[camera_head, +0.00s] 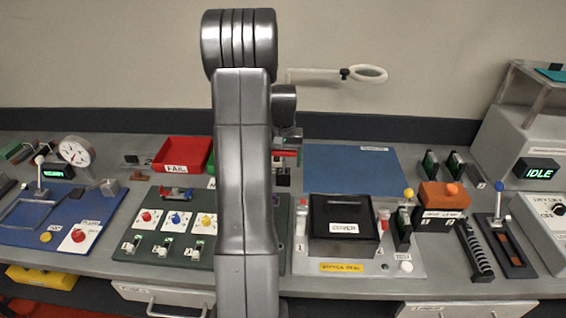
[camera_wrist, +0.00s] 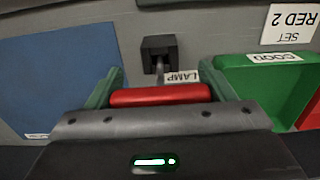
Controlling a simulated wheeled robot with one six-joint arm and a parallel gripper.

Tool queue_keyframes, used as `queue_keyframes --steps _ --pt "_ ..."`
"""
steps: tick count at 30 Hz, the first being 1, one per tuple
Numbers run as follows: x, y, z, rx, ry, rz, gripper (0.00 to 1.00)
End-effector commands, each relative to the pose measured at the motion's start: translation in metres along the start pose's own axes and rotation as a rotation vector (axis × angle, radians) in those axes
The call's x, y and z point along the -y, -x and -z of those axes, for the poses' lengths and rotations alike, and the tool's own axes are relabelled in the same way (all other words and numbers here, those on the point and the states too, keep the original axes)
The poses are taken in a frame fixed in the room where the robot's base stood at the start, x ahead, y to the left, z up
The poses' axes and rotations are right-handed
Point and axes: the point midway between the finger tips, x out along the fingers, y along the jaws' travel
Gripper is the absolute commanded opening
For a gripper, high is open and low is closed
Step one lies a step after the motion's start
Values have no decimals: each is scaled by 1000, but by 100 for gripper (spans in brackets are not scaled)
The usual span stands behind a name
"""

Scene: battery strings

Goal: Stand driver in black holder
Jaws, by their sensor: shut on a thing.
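The driver's red handle (camera_wrist: 160,95) lies crosswise between the green fingers of my gripper (camera_wrist: 160,92) in the wrist view. My gripper is shut on it. A short grey piece, apparently the shaft, shows beyond the handle towards the black holder (camera_wrist: 158,44). I cannot tell whether the shaft's tip is in the holder or only in front of it. In the head view my arm hides much of this area; a bit of red (camera_head: 288,150) shows at my gripper, above the back of the bench.
A blue mat (camera_head: 352,168) lies right of my gripper. A red FAIL bin (camera_head: 181,151) and a green bin (camera_wrist: 252,88) stand to the other side. A LAMP label (camera_wrist: 185,76) is close to the holder. A black covered box (camera_head: 343,222) stands in front.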

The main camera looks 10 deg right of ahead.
Motion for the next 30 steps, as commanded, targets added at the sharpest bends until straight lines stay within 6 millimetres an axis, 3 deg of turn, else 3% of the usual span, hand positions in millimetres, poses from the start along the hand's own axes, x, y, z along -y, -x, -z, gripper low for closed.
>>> queue_keyframes --steps 4,14,15,18,30 --pt "0 -16 0 0 0 0 49" --pt "0 -21 0 -1 0 0 49" --pt "0 -20 0 -1 0 0 80" --pt "0 -20 0 -1 0 0 98" --pt "0 -12 1 -3 0 0 98"
